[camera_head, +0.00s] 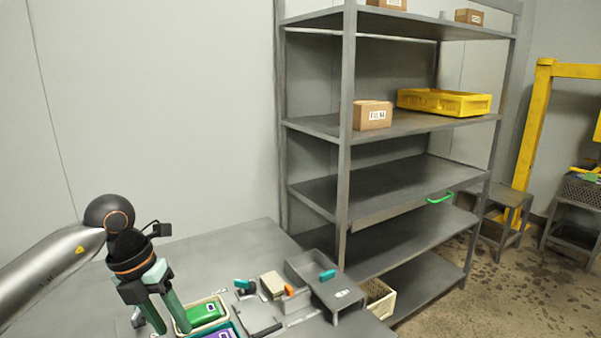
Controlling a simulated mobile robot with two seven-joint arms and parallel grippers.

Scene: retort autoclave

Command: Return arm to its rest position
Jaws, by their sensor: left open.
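My left arm comes in from the left edge, and my left gripper (168,331) hangs pointing down over the left part of the grey table (222,250). Its two green-grey fingers are spread apart. I see nothing held between them. The fingers are beside a cream tray (222,302) that holds a green pack (208,314). I cannot tell whether a finger touches the tray. A purple pack (216,336) in a teal tray shows at the bottom edge. My right gripper is not in view.
A grey shelf rack (345,150) stands behind, with a yellow crate (443,101) and a carton (372,115). A cream bin (384,307) sits low down. The table's back left is clear.

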